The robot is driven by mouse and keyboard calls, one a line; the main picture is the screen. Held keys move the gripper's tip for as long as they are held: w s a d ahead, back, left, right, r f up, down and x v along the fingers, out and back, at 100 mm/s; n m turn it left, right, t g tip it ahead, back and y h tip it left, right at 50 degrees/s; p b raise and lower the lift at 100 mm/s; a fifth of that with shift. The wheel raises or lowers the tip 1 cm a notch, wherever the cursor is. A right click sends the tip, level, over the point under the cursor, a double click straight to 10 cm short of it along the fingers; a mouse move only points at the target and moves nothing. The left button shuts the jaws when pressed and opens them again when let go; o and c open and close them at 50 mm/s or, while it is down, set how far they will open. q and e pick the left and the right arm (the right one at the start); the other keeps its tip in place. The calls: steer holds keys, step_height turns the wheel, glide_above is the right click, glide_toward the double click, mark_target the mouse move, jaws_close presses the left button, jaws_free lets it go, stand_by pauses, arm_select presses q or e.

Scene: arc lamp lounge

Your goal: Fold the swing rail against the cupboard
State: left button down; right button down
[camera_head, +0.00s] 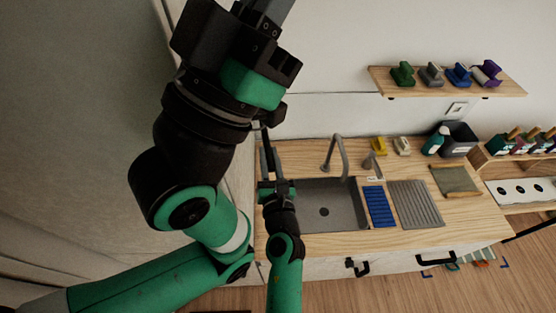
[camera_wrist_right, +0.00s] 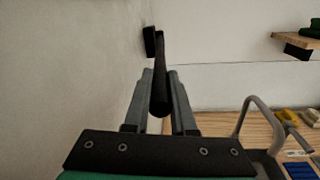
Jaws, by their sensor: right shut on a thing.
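The swing rail (camera_wrist_right: 160,75) is a dark bar that runs out from a black mount (camera_wrist_right: 150,40) on the pale wall or panel in the right wrist view. My right gripper (camera_wrist_right: 160,80) is shut on it, with one grey finger on each side and the bar's near end between them. In the head view, my right gripper (camera_head: 266,160) is at the left end of the counter, and the rail is hard to make out there. My left gripper (camera_head: 268,12) is at the top, partly cut off by the frame, with its jaws unclear. I cannot tell which surface is the cupboard.
The wooden counter (camera_head: 465,215) holds a sink (camera_head: 335,215), a tap (camera_head: 342,150), a blue rack (camera_head: 379,207) and a grey drainer (camera_head: 416,204). A wall shelf (camera_head: 450,88) carries several coloured items. My left arm fills much of the foreground and hides part of the left side.

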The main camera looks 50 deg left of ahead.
mark_target(272, 171)
steer(key=c, duration=0.8)
jaws_free()
steer(key=shift+a, duration=0.1)
steer(key=shift+o, duration=0.2)
steer(key=p+v, duration=0.1)
steer(key=v, duration=0.1)
steer(key=p+v, duration=0.4)
steer(key=shift+r, duration=0.35)
steer(key=v, duration=0.1)
steer(key=p+v, duration=0.1)
steer(key=v, duration=0.2)
steer(key=shift+s+d+f, duration=0.2)
steer(key=shift+d+f, duration=0.1)
steer(key=shift+d, duration=0.1)
steer(key=shift+s+d, duration=0.2)
steer(key=shift+d, duration=0.1)
